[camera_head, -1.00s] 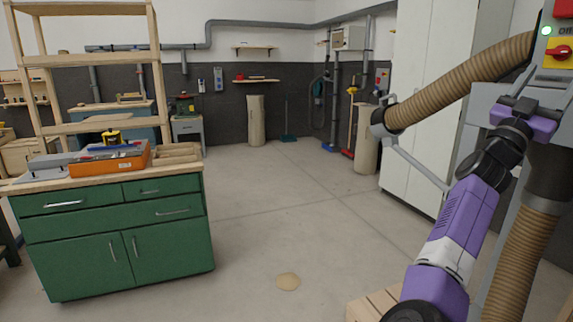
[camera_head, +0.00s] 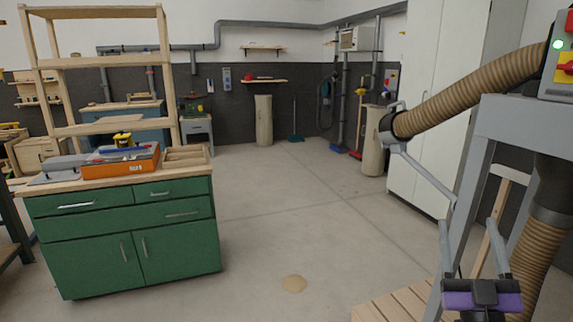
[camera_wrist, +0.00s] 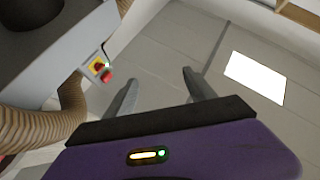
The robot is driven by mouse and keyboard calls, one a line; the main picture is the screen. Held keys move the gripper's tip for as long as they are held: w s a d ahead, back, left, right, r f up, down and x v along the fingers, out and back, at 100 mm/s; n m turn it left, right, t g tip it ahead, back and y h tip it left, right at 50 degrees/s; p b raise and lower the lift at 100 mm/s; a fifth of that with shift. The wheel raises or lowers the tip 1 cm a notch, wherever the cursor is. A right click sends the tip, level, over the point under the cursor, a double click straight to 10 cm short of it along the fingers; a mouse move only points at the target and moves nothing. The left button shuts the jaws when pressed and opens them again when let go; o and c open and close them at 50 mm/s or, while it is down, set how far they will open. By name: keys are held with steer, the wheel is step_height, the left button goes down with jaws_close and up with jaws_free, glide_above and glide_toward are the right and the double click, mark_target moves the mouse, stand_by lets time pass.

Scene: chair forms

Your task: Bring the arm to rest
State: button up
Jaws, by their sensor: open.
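My gripper (camera_head: 473,228) is at the lower right of the head view, in front of the grey machine frame. Its purple-and-black body (camera_head: 482,295) is at the bottom, and its two grey fingers point upward, well apart. Nothing is between them. In the wrist view my gripper (camera_wrist: 160,82) shows both fingers spread, with bare grey floor beyond. Most of the arm is outside the head view.
A grey machine (camera_head: 508,122) with a ribbed hose (camera_head: 470,88) stands close at right, near the fingers. A slatted wooden piece (camera_head: 398,303) lies low beside it. A green cabinet (camera_head: 130,240) holds an orange case (camera_head: 120,163).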

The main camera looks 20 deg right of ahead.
steer(key=s+a+f+n+g+y+p, duration=0.25)
steer(key=s+a+f+y, duration=0.55)
steer(key=s+a+f, duration=0.5)
steer(key=s+a+f+g+y+p, duration=0.1)
steer(key=s+a+f+g, duration=0.1)
steer(key=s+a, duration=0.3)
steer(key=s+a+f+g+y+p, duration=0.1)
steer(key=s+a+g, duration=0.3)
steer(key=s, duration=1)
steer(key=shift+a+f+m+y+p, duration=0.3)
steer(key=shift+a+f+m, duration=0.15)
steer(key=shift+a+f, duration=0.3)
